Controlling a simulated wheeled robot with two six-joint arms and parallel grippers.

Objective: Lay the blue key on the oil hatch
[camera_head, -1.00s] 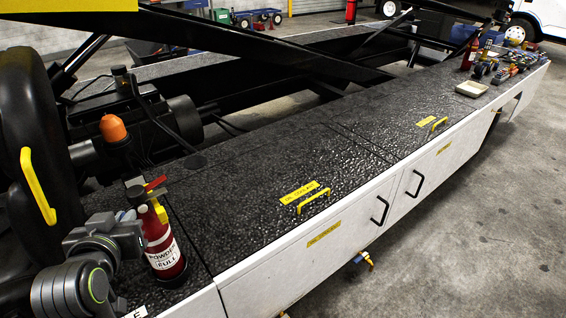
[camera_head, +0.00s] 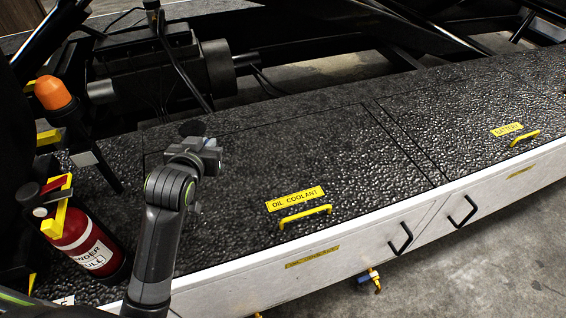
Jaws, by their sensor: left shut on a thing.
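The oil hatch (camera_head: 330,150) is a black, rough-textured panel in the deck. It has a yellow "OIL COOLANT" label (camera_head: 296,199) and a yellow handle (camera_head: 305,216) near its front edge. My left arm rises from the bottom, and my left gripper (camera_head: 212,156) is over the left part of the hatch, left of the label. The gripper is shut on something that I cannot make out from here. No blue key shows clearly. My right gripper is not in view.
A red fire extinguisher (camera_head: 88,245) stands left of my arm. An orange beacon (camera_head: 52,92) and dark machinery (camera_head: 155,80) are behind. A "BATTERY" hatch handle (camera_head: 525,137) is at the right. A small blue and yellow fitting (camera_head: 374,278) hangs below the white side panel.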

